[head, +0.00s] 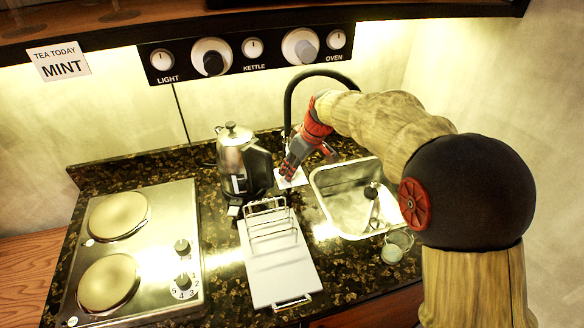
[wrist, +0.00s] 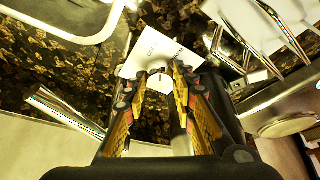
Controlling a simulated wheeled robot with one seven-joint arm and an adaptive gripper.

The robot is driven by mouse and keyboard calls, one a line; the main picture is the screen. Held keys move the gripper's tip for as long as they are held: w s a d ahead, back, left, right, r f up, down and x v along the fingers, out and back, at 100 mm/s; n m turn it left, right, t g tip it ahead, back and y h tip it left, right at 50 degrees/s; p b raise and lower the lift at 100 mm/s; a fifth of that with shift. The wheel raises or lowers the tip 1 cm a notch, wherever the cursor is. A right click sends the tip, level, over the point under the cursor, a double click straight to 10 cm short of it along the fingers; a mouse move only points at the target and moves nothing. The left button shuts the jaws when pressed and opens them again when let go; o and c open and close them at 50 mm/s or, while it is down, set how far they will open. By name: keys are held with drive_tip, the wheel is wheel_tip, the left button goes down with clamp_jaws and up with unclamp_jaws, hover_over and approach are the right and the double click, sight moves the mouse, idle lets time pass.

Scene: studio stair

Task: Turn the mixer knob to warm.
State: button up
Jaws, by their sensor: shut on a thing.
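The mixer knob (wrist: 157,71) shows as a small pale, shiny piece between my fingertips in the wrist view. My gripper (wrist: 159,77) is shut on it from above, its fingers covering most of it. A white card (wrist: 148,50) lies beside and under the knob; "COLD" can be read on it and a second word is too small to be sure of. In the head view my gripper (head: 290,168) reaches down behind the sink's left corner, over the same card (head: 293,181). The knob is hidden there, and which way it points cannot be told.
A steel kettle (head: 235,160) stands close left of my gripper. A black curved spout (head: 287,105) rises right behind it. The sink (head: 345,200) lies to the right, a white dish rack (head: 280,268) in front, a two-plate hob (head: 150,255) at the left.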

drive_tip(key=shift+r, duration=0.1)
drive_tip(key=m+h+p, duration=0.1)
drive_tip(key=m+p, duration=0.3)
drive_tip(key=p, duration=0.1)
drive_tip(key=shift+s+a+r+m+t+h, duration=0.1)
drive_tip(key=shift+a+r+m+t+h, duration=0.1)
drive_tip(key=shift+m+t+h, duration=0.15)
drive_tip(key=shift+f+m+t+h+p, duration=0.2)
drive_tip(key=shift+m+h+p, duration=0.25)
drive_tip(key=shift+m, duration=0.5)
drive_tip(key=shift+f+m+t+h+p, duration=0.1)
drive_tip(key=shift+m+t+h+p, duration=0.1)
drive_tip(key=shift+m+p, duration=0.6)
drive_tip(key=o, duration=1.2)
drive_tip(key=shift+c, duration=0.2)
drive_tip(key=v, duration=0.7)
drive_tip(key=shift+r, duration=0.25)
drive_tip(key=shift+a, duration=0.1)
